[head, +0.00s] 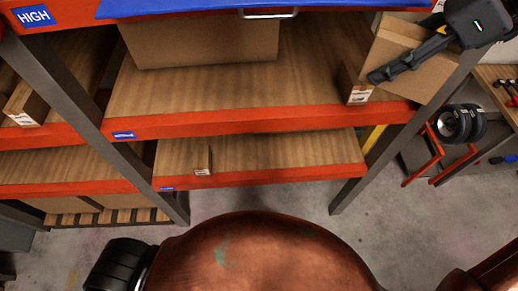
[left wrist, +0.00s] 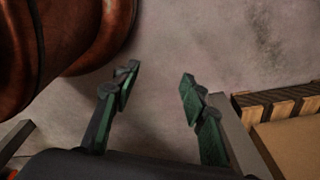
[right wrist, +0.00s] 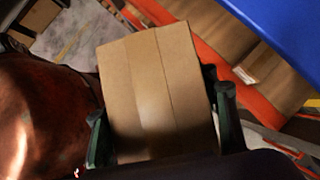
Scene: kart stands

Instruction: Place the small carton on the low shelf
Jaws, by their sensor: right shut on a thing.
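My right gripper (head: 408,64) is shut on a brown carton (head: 396,38), at the upper right of the head view. The carton is tilted and held in front of the rack's right upright; one finger lies across its near face. In the right wrist view the same carton (right wrist: 152,75) fills the space between the fingers. The low shelf (head: 285,152) is the bottom wooden board with an orange front edge, below and left of the held carton. My left gripper (left wrist: 157,82) is open and empty, with bare floor beyond it.
A little box (head: 203,160) stands on the low shelf left of centre; the board to its right is clear. The middle shelf (head: 215,90) holds a large carton (head: 205,42) and a narrow box (head: 354,88). A grey upright (head: 398,135) bounds the right side.

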